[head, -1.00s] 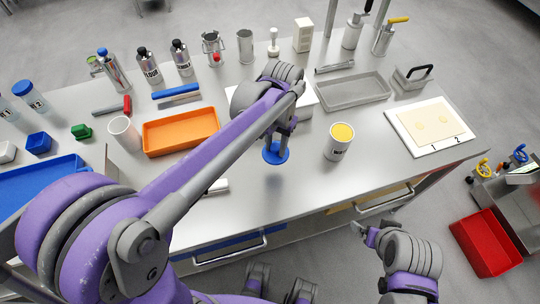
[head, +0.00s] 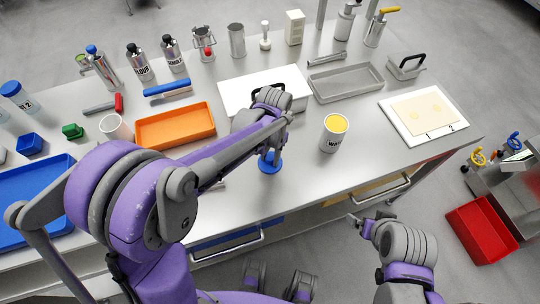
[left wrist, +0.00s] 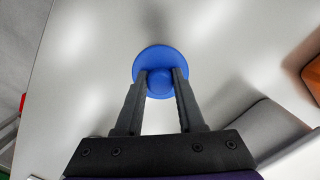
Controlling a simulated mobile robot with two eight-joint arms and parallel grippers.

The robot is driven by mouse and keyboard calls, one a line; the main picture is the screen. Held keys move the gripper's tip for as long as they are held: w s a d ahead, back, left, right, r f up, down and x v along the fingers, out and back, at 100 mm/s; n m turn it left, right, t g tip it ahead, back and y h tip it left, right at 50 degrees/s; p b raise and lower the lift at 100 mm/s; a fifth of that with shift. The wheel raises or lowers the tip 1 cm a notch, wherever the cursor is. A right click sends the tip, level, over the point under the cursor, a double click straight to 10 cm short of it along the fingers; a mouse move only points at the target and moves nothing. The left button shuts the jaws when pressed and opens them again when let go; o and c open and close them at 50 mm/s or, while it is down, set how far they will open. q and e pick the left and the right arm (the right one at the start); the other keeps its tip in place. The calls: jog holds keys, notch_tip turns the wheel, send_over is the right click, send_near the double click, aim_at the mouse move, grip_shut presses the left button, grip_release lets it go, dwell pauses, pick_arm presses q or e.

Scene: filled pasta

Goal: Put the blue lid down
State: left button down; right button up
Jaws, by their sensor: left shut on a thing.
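The blue lid (head: 270,166) is a round disc with a knob on top. It is over the metal table in front of the white case, left of the can with yellow contents. My left gripper (head: 270,150) is shut on its knob. In the left wrist view the fingers (left wrist: 162,80) grip either side of the knob, and the lid (left wrist: 160,54) looks level. I cannot tell whether its underside touches the table. My right gripper (head: 358,222) is low, off the table's front edge. Its finger opening is too small to read.
The can with yellow contents (head: 333,138) stands close to the lid's right. A white case (head: 238,92) is behind, an orange tray (head: 175,127) is to the left, and a white board (head: 432,128) is at right. The tabletop near the front edge is clear.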

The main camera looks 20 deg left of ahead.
aim_at(272, 154)
pick_arm(q)
jog(key=shift+f, duration=0.25)
jog(key=c, duration=0.5)
grip_release()
jog(key=shift+r, duration=0.1)
jog(key=shift+r, duration=0.25)
notch_tip(272, 154, up, 12)
jog(key=w+p, duration=0.1)
jog(key=s+a+f+n+t, duration=0.1)
jog(key=s+a+t, duration=0.1)
jog(key=s, duration=0.3)
jog(key=s+a+f+t, duration=0.2)
jog(key=s, duration=0.3)
jog(key=s+a+f+n+t, duration=0.1)
jog(key=s+a+t, duration=0.1)
jog(key=s, duration=0.4)
jog(key=shift+a+f+n, duration=0.15)
jog(key=shift+a+n, duration=0.15)
